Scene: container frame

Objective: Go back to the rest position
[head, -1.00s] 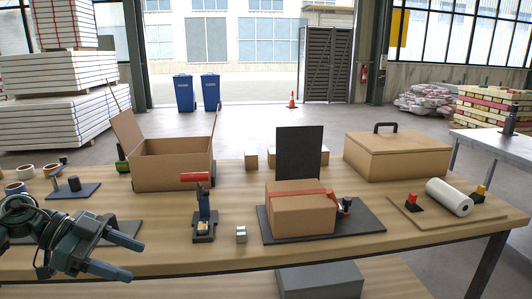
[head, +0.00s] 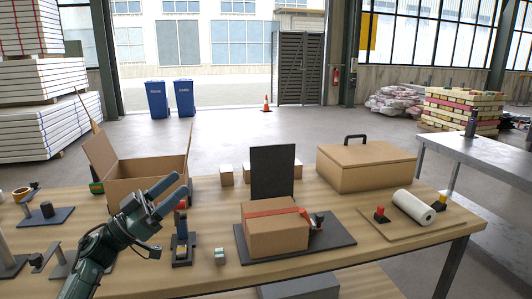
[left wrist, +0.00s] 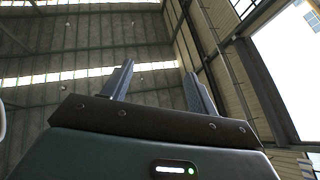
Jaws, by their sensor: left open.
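My left gripper (head: 170,193) is raised over the left part of the table, in front of the open cardboard box (head: 147,190). It points up and to the right in the head view. Its two fingers are apart and empty. In the left wrist view the spread fingers (left wrist: 160,88) point up toward the roof, with nothing between them. Part of the red-handled stand tool (head: 181,245) is hidden behind the gripper. My right gripper is not in view.
A taped cardboard box (head: 275,235) sits on a dark mat (head: 335,240) with an upright black panel (head: 272,172). A small block (head: 219,256) lies in front. A lidded box (head: 368,167) and a white roll (head: 413,206) are at the right. A metal table (head: 470,165) stands beyond.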

